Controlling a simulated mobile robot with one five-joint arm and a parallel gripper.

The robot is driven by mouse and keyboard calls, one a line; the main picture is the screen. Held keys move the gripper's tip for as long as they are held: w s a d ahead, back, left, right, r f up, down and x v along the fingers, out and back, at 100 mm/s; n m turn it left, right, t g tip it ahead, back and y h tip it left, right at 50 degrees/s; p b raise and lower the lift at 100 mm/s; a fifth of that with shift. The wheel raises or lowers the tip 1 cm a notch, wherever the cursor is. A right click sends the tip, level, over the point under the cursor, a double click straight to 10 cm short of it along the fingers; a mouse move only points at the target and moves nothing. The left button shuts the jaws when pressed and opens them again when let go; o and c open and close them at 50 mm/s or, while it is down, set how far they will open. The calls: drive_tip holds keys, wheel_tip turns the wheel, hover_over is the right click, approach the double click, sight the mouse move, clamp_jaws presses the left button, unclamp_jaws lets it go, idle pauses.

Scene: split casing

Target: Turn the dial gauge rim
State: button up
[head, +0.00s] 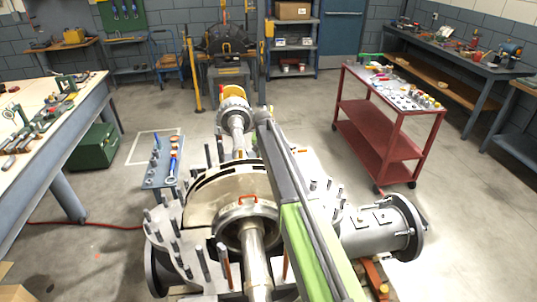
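I cannot make out a dial gauge or its rim for certain; it is too small or hidden. The open split casing (172,240) fills the lower middle of the head view, with a shaft (254,258) running through it and away from me. A pale disc-shaped wheel (207,198) and a ring with a small orange handle stand around the shaft. At the shaft's far end sits a stepped coupling with a yellow part (234,92). My green and grey arm reaches over the casing's right side toward that end and hides part of it. I cannot make out my gripper.
A red cart (372,148) with small parts stands to the right. A flanged pipe (375,230) juts out right of the casing. A small tool stand (163,170) is on the left, beyond it a workbench (50,110). Upright studs line the casing. Floor is open between casing and cart.

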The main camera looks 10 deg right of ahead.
drive_tip(key=shift+m, duration=0.5)
drive_tip(key=o, duration=1.4)
drive_tip(key=shift+r, duration=0.1)
drive_tip(key=p+v, duration=1.6)
drive_tip(key=v, duration=0.1)
drive_tip(key=shift+a, duration=0.4)
